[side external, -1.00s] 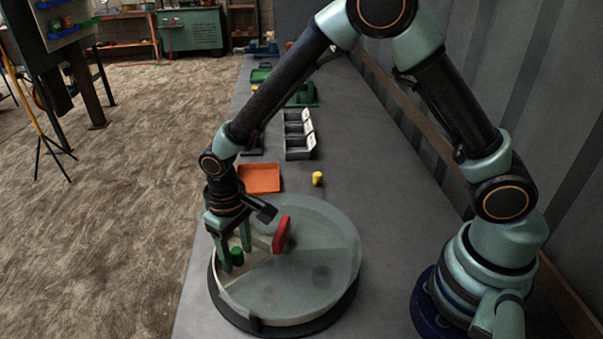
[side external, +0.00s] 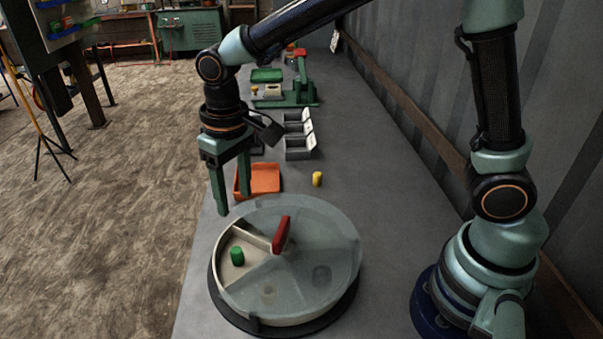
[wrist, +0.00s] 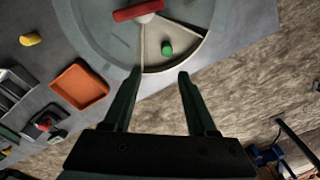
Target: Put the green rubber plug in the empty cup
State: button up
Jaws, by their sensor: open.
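The green rubber plug (side external: 237,256) stands in the uncovered wedge of a round, divided tray (side external: 225,281). A cloudy see-through cover with a red handle (side external: 282,234) lies over the other compartments. The plug also shows in the wrist view (wrist: 167,48), beyond my fingertips. My gripper (side external: 234,204) is open and empty, raised above the tray's far left side and apart from the plug. Its fingers (wrist: 160,74) point toward the tray in the wrist view. Blurred round shapes show through the cover; I cannot tell what they are, and I cannot single out the empty cup.
An orange tray (side external: 266,181) lies behind the round tray, with a yellow plug (side external: 317,179) to its right. Grey bins (side external: 299,148) and a green device (side external: 300,94) stand farther back. The bench's left edge is close to my gripper. The bench right of the yellow plug is clear.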

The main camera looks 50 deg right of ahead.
jog(key=s+d+r+t, duration=0.2)
jog(key=s+d+r, duration=0.2)
jog(key=d, duration=0.4)
jog(key=s+d+r+m+t, duration=0.1)
jog(key=s+d+r+t, duration=0.2)
jog(key=d, duration=0.5)
jog(key=shift+s+d+r+m, duration=0.3)
jog(key=shift+s+r, duration=0.5)
jog(key=shift+s, duration=0.4)
